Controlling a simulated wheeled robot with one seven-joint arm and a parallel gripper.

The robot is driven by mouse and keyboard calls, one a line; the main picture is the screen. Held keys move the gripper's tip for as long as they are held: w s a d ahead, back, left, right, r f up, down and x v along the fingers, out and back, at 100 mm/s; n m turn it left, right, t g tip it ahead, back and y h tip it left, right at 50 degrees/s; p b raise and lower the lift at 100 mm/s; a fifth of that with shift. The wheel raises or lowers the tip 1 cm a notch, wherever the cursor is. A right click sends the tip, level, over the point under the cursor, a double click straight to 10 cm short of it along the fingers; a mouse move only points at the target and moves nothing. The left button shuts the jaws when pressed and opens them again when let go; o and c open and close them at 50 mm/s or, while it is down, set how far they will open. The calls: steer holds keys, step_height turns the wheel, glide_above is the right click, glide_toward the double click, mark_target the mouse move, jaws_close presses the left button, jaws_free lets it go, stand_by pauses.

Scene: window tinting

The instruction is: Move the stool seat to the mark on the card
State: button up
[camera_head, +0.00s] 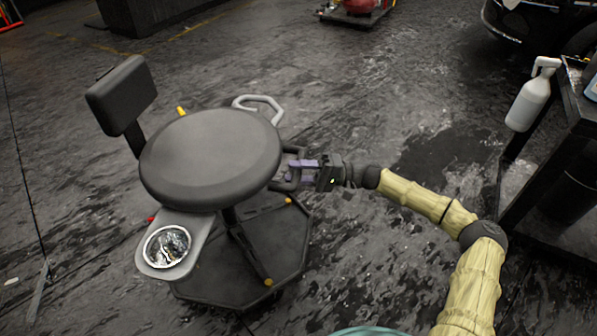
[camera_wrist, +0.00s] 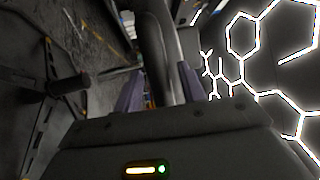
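The stool's round dark grey seat (camera_head: 212,155) stands over an octagonal dark base (camera_head: 225,262) in the head view. A backrest (camera_head: 122,92) rises at its left, and a light loop handle (camera_head: 262,106) shows at its far side. My gripper (camera_head: 300,168) is at the seat's right edge, its purple fingers beside a dark handle there. In the wrist view the fingers (camera_wrist: 160,92) stand apart, with a grey curved bar (camera_wrist: 163,45) between them and a narrow gap at the left finger. I cannot make out the card or its mark.
A grey side tray (camera_head: 193,248) with a shiny metal bowl (camera_head: 167,247) juts from the stool's front left. A dark cart (camera_head: 570,110) with a white spray bottle (camera_head: 530,100) stands at right. A car (camera_head: 540,22) is at top right. Floor behind the stool is open.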

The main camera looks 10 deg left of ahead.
steer(key=shift+d, duration=0.15)
steer(key=p+v, duration=0.5)
steer(key=v, duration=1.2)
steer(key=shift+d, duration=0.1)
